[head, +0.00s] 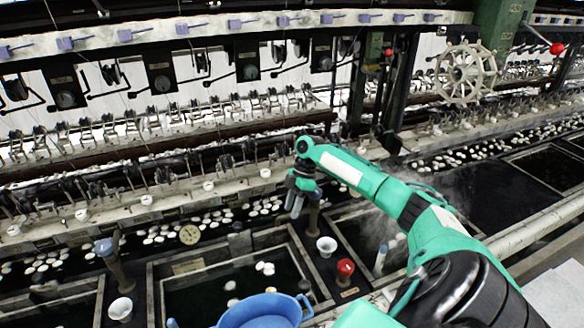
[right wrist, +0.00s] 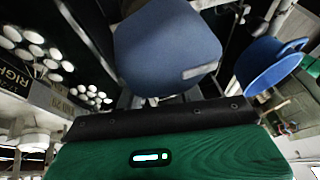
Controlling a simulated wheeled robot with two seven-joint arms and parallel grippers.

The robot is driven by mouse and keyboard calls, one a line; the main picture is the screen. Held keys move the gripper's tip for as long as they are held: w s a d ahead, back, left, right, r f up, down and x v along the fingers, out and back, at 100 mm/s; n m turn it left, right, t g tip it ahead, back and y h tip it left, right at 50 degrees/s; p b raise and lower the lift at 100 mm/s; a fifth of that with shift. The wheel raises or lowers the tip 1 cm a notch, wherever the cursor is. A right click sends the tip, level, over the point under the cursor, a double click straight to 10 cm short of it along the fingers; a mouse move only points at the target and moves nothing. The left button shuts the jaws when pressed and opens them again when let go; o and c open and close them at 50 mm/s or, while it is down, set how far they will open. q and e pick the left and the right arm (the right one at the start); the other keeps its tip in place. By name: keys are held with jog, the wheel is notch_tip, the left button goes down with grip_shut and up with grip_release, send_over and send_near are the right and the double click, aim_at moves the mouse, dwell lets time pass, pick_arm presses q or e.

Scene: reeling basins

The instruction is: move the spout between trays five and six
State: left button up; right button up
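A spout with a brown stem (head: 313,215) stands upright on the dark divider between two water trays, the nearer one with its rim at the front middle (head: 290,238) and one to its right (head: 345,232). I cannot read any tray numbers. My right gripper (head: 297,200) points down at the top of this stem, its grey fingers close beside it. Whether they touch or hold it is hidden. In the right wrist view a large blue-grey rounded shape (right wrist: 165,45) fills the space before the gripper. A similar blue-topped spout (head: 118,272) stands further left. My left gripper is not in view.
A blue basin (head: 262,312) is at the front, also in the right wrist view (right wrist: 268,65). A white cup (head: 326,247) and a red knob (head: 345,268) stand close by on the divider. Reeling machinery runs behind; a spoked wheel (head: 465,75) is back right.

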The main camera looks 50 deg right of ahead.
jog(key=b+v, duration=0.3)
jog(key=v, duration=1)
